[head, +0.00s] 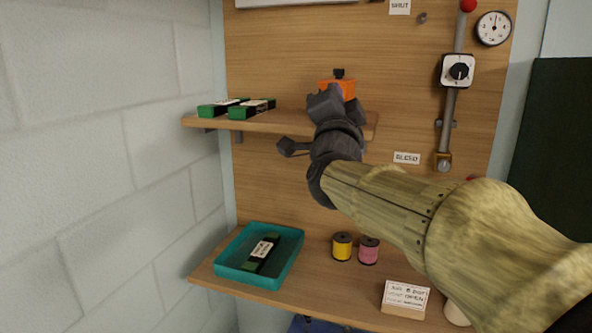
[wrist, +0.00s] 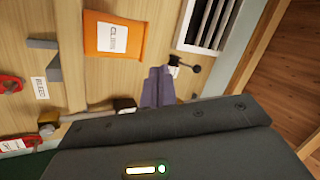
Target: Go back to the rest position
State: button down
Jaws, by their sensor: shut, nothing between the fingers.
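My gripper (wrist: 157,88) shows in the wrist view as two grey fingers side by side, shut with nothing between them. In the head view my dark wrist is raised in front of the wooden back panel (head: 275,60), at about the height of the shelf (head: 290,123). It covers part of the shelf's right end there, and the fingertips are hard to make out. An orange item (head: 338,87) with a black top shows just behind and above my wrist. In the wrist view an orange item with a white label (wrist: 113,37) shows apart from the fingers.
Two green-and-black packs (head: 252,109) lie on the shelf. Below, a teal tray (head: 226,271) holds another pack (head: 262,252), beside yellow (head: 342,247) and pink (head: 369,250) spools and a card (head: 405,299). A pipe with a valve (head: 457,71) and gauge (head: 494,28) stands right. A block wall (head: 90,150) is left.

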notch_tip(320, 180, down, 29)
jog(key=s+d+n+g+y, duration=0.2)
jog(key=n+g+y, duration=0.2)
jog(key=n+g, duration=0.55)
jog(key=s+d+f+n+g, duration=0.1)
jog(key=s+d+f+g, duration=0.2)
jog(key=s+f, duration=0.7)
jog(key=s+d+f+n+g+h, duration=0.1)
jog(key=s+d+f+n+g, duration=0.1)
jog(key=s+f+g, duration=0.6)
notch_tip(320, 180, down, 3)
jog(key=s+d, duration=0.1)
jog(key=s, duration=0.1)
jog(key=shift+s+f+h, duration=0.2)
jog(key=shift+s+h, duration=0.1)
jog(key=shift+s, duration=0.05)
jog(key=shift+n, duration=0.25)
